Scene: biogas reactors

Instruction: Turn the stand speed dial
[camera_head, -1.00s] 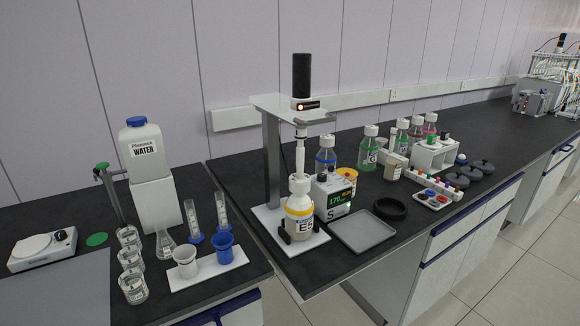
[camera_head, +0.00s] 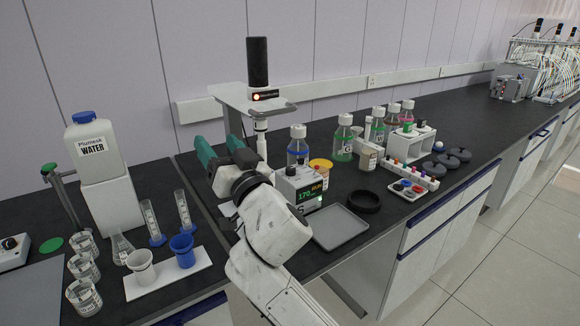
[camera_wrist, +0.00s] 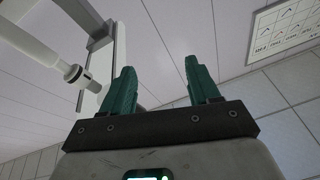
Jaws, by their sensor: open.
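The stirrer stand (camera_head: 228,97) has a white top arm that carries a black motor (camera_head: 258,62) with a small lit orange spot. A control box (camera_head: 307,186) with a green readout showing 170 stands at its base. I cannot clearly make out the dial on it. My gripper (camera_head: 217,146) has green fingers, open and empty, raised in front of the stand's column. In the wrist view my gripper (camera_wrist: 160,68) points up toward the wall, with the stand's pale shaft (camera_wrist: 60,62) to its left. My arm hides the bottle place at the stand's foot.
A grey tray (camera_head: 340,228) and a black ring (camera_head: 363,202) lie right of the control box. Capped bottles (camera_head: 343,142) stand behind. A water container (camera_head: 95,148), cylinders and a white tray with blue and white cups (camera_head: 182,250) are at left.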

